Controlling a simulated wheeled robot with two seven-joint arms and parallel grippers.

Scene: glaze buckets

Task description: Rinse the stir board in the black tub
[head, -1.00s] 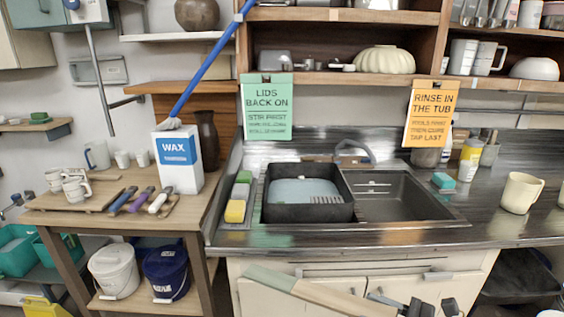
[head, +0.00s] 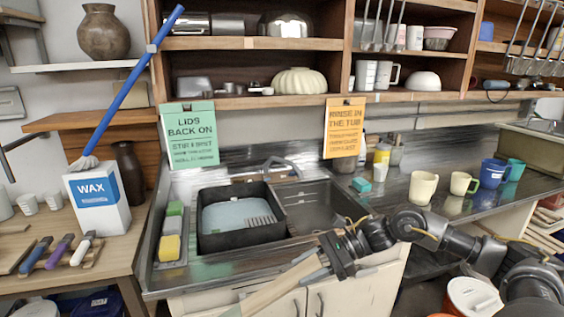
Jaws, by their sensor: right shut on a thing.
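The black tub (head: 245,239) sits at the left side of the sink and holds pale bluish water (head: 232,212). My right gripper (head: 310,268) comes in from the right, in front of the sink counter. It is shut on the stir board (head: 272,291), a long pale wooden board that slants down to the left. The board's lower end runs out of the bottom of the picture. The board and gripper are in front of and below the tub, apart from it. My left gripper is not in view.
A wax box (head: 98,200) and a blue-handled tool (head: 128,75) stand left of the sink. Sponges (head: 170,247) lie on a strip beside the tub. The empty sink basin (head: 325,212) is right of it. Mugs (head: 422,188) stand farther right on the counter.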

